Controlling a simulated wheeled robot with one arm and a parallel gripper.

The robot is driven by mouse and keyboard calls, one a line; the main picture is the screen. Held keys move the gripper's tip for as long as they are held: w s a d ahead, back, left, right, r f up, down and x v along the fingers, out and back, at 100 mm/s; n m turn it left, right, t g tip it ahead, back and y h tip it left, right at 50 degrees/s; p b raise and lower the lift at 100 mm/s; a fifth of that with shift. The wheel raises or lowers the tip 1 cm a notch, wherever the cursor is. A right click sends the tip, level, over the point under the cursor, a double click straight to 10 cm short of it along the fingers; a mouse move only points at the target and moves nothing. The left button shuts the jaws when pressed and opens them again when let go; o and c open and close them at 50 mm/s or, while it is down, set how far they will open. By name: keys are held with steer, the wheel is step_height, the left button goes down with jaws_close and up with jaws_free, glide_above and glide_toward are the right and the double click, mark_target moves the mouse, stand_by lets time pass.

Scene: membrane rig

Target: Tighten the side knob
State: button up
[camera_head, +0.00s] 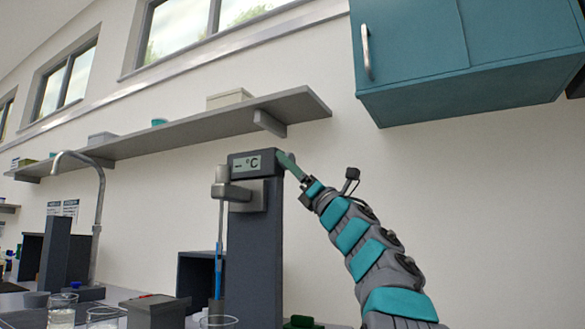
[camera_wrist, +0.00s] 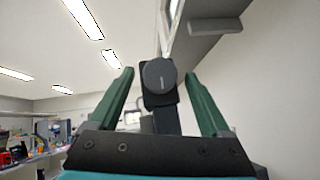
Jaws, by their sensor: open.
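The side knob (camera_wrist: 158,75) is a dark round disc with a short light line on its face. In the wrist view it lies between the two green fingers of my gripper (camera_wrist: 158,85), with a gap on each side. The knob belongs to a dark grey column rig (camera_head: 252,260) with a "°C" display (camera_head: 246,163). In the head view my gripper (camera_head: 288,160) is at the right side of the display head. The knob itself is hidden there behind the fingers. My gripper is open, and the fingers do not appear to touch the knob.
A grey wall shelf (camera_head: 190,128) runs above and behind the rig. A teal cabinet (camera_head: 470,60) hangs at the upper right. Glass beakers (camera_head: 62,310) stand at the lower left, near a tall tap (camera_head: 98,205). The wall right of the rig is bare.

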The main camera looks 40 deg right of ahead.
steer(key=shift+s, duration=0.1)
steer(key=b+v, duration=0.3)
steer(key=v, duration=0.4)
steer(key=shift+s+f, duration=0.2)
steer(key=shift+s, duration=0.1)
stand_by(0.4)
